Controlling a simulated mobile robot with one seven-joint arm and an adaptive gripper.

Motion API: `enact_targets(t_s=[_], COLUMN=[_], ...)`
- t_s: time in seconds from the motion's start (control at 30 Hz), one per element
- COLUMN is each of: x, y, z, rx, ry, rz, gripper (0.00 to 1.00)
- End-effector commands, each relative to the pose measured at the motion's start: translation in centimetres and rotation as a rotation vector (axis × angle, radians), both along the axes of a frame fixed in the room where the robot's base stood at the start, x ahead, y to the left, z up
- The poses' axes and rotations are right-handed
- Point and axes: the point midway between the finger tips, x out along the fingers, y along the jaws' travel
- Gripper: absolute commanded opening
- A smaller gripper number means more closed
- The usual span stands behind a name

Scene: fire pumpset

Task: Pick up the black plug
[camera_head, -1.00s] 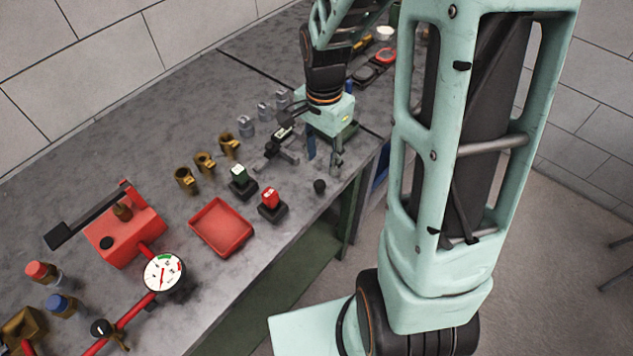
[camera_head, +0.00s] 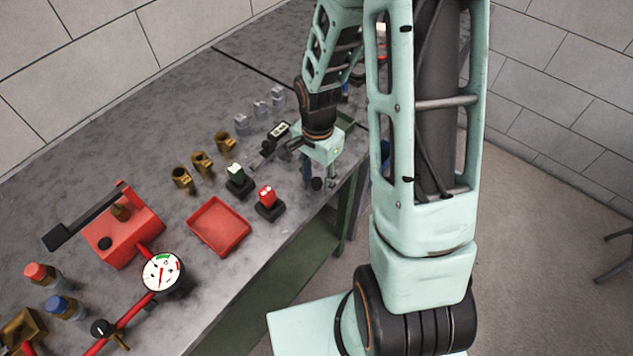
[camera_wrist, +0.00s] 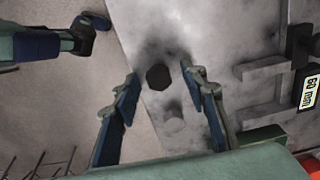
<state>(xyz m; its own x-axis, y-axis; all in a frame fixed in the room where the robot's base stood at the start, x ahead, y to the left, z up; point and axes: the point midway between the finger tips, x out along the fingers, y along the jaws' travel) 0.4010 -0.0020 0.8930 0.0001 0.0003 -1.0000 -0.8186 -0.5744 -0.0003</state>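The black plug (camera_head: 317,184) is a small dark round piece on the grey bench top, near the bench's front edge. In the wrist view the plug (camera_wrist: 158,77) shows as a dark many-sided disc, just beyond and between the fingertips. My gripper (camera_head: 320,178) points down over it, and in the wrist view its two blue-grey fingers (camera_wrist: 160,82) are spread wide on either side of the plug. Neither finger visibly touches it. In the head view the fingers partly overlap the plug, and the exact height above the bench is hard to tell.
A red tray (camera_head: 219,227) lies nearer. A black fixture with a "60 mm" label (camera_wrist: 310,92) is at the right of the wrist view. The bench edge is close by.

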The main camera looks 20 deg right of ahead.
Motion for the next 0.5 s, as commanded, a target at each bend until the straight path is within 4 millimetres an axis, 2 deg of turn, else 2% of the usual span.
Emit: enact_targets(t_s=[0.13,0.4,0.5], x=[0.01,0.01,0.01], y=[-0.01,-0.01,-0.01], z=[0.01,0.03,0.04], rx=[0.0,0.0,0.0], ry=[0.0,0.0,0.0], rz=[0.0,0.0,0.001], gripper=[0.38,0.08,0.0])
